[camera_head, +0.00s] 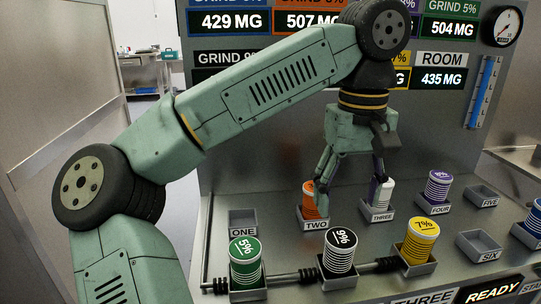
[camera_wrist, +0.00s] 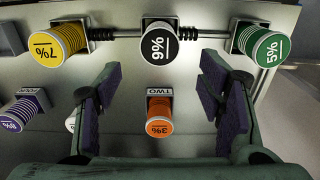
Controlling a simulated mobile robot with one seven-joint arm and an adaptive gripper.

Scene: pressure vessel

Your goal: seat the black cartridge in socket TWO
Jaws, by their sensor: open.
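The black cartridge (camera_head: 340,254), marked 9%, stands upright in a front-row holder; it also shows in the wrist view (camera_wrist: 158,42). Socket TWO (camera_head: 316,225) sits behind it and holds an orange cartridge (camera_head: 309,198) marked 3%. In the wrist view the orange cartridge (camera_wrist: 159,116) and the TWO label lie between my finger pads, with gaps on both sides. My gripper (camera_head: 350,190) points down, open and empty, around the area of sockets TWO and THREE. Its left finger partly covers the orange cartridge in the head view.
Green (camera_head: 246,258) and yellow (camera_head: 418,240) cartridges flank the black one, joined by a ribbed rod. Socket ONE (camera_head: 242,222) is empty, as are FIVE (camera_head: 482,196) and SIX (camera_head: 481,246). THREE holds a white cartridge (camera_head: 381,192), FOUR a purple one (camera_head: 438,187).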

